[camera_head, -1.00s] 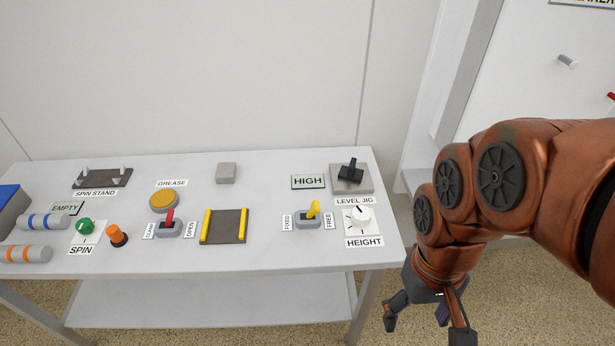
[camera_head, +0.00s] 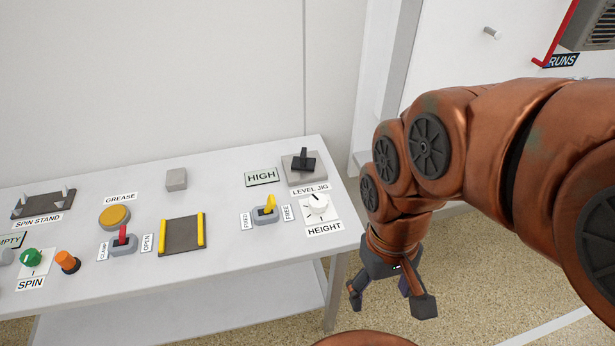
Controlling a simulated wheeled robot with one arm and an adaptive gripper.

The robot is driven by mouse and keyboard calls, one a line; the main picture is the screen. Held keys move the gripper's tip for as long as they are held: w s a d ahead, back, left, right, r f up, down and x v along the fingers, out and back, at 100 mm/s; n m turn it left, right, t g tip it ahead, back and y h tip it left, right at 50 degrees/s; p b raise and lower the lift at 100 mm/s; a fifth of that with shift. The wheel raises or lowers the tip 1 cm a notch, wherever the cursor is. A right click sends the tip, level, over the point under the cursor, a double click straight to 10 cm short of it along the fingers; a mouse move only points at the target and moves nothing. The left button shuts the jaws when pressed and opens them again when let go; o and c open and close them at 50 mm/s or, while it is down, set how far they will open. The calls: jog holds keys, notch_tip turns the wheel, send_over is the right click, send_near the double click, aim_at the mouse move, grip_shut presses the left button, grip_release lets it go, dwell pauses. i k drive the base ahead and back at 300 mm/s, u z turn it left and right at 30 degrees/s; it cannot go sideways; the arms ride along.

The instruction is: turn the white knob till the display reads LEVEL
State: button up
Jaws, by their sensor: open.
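The white knob (camera_head: 318,203) sits on a white plate near the right end of the bench, above a label reading HEIGHT. The display (camera_head: 262,177) up and left of it reads HIGH. The level jig (camera_head: 304,166), a grey block with a black piece on top, stands behind the knob. My gripper (camera_head: 390,298) is open and empty. It hangs past the bench's right end, over the floor, lower in the picture than the knob and to its right, apart from it.
A yellow lever switch (camera_head: 265,212) marked FIXED and FREE stands just left of the knob. Further left are a dark plate with yellow rails (camera_head: 182,236), a red lever switch (camera_head: 122,243), and an orange knob (camera_head: 68,262). The bench's right edge lies between my gripper and the knob.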

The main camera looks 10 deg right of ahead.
aim_at(318, 202)
jog(key=z, duration=1.35)
jog(key=k, duration=0.95)
jog(key=u, duration=1.5)
jog(key=i, duration=0.5)
